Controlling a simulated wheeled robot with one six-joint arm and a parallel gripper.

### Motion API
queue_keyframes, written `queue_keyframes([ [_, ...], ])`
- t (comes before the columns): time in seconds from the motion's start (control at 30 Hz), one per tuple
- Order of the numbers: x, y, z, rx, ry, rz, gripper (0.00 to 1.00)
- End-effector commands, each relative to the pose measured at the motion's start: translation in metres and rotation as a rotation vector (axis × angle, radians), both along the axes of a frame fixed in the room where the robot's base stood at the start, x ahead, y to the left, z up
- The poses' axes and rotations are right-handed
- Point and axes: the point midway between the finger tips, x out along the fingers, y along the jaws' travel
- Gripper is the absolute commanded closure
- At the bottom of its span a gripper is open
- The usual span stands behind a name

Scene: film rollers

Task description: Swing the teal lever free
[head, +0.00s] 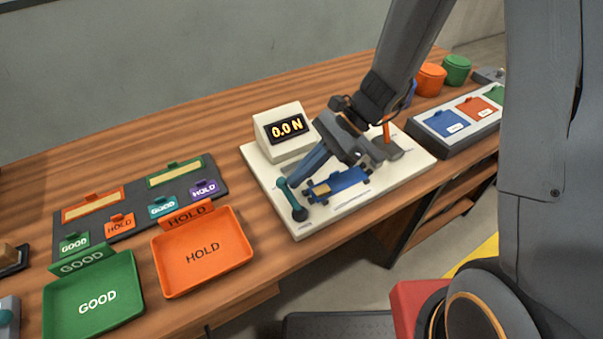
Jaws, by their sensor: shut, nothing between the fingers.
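The teal lever (289,196) is at the left end of a cream fixture board (268,184) in the head view. Its upper end is at the board's left side and a dark round knob is at its lower end. My gripper (298,177) reaches down from the upper right, shut and empty, with its tips right beside the lever's upper part. I cannot tell whether they touch it. A blue carriage with a tan roller (337,184) lies just right of the lever. My gripper and wrist hide part of the fixture behind it.
A display box (284,131) reading 0.0 N stands at the board's back. Left are the orange HOLD tray (203,256), green GOOD tray (95,298) and a dark label panel (230,176). A grey rack with coloured cards (457,126) and orange and green tubs (431,79) are right.

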Motion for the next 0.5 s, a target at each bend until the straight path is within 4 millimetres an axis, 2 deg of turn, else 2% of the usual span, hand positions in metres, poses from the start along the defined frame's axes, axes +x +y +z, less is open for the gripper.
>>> queue_keyframes([
  [0.27,-0.001,0.005,0.0,-0.001,0.001,0.083,1.0],
  [0.5,-0.002,0.016,0.0,-0.001,0.001,0.258,1.0],
])
